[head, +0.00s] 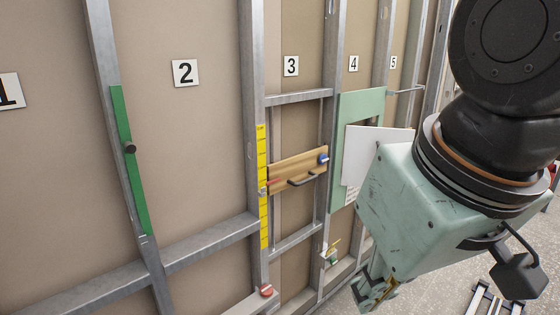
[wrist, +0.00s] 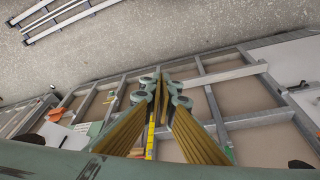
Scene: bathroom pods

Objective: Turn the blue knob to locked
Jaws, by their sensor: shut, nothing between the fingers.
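The blue knob (head: 323,159) sits at the right end of a wooden panel (head: 290,166) in the bay marked 3. The panel has a dark handle (head: 302,180) on its lower edge and a small red mark at its left end. The knob's exact pointing is too small to read. My gripper (head: 374,296) is low in the head view, right of and below the panel, and apart from it. In the wrist view its yellow-brown fingers (wrist: 162,82) come together, shut and empty. I cannot make out the blue knob in the wrist view.
A green board (head: 366,97) with a white sheet (head: 374,150) stands right of the panel. A yellow measuring strip (head: 262,210) runs down the stud at its left. A red round knob (head: 265,290) and a small valve-like fitting (head: 331,258) sit lower down. A ladder (wrist: 65,18) lies on the floor.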

